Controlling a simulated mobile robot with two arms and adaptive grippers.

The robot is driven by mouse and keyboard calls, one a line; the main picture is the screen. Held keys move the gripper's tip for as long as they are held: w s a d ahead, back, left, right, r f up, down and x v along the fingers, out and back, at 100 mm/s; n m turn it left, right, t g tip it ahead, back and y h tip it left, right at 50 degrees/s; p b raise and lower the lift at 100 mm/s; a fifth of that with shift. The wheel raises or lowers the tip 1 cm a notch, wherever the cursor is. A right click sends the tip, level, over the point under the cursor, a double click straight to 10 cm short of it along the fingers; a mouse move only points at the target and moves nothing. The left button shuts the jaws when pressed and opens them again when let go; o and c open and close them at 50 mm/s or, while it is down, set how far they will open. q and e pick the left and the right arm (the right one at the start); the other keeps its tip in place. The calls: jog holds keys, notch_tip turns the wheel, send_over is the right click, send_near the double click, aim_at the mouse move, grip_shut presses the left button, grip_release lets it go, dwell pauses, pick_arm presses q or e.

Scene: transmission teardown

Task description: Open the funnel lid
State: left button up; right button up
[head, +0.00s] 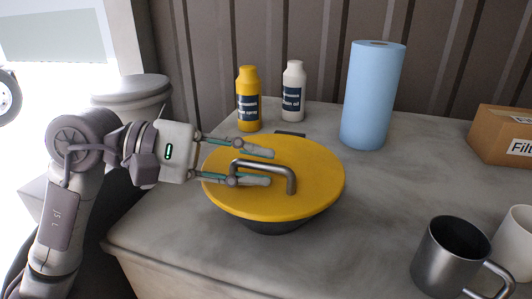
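The funnel lid (318,182) is a round yellow disc with a grey metal bar handle (264,166) on top. It lies flat on the dark funnel (275,224), which stands on the table and shows only below the lid's front edge. My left gripper (270,167) reaches in from the left, over the lid's left half. Its two fingers are spread apart, one behind the handle and one at the handle's left front part. I cannot tell if the front finger touches the handle. My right gripper is not in view.
A yellow bottle (248,100) and a white bottle (293,92) stand behind the lid. A blue paper roll (373,97) stands at the back right. A cardboard box (497,137), a metal mug (448,258) and a white mug (516,241) are at the right. The table (385,190) is clear between them.

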pick_arm(q)
jog(key=shift+x, duration=0.9)
jog(key=shift+c, duration=0.2)
grip_shut()
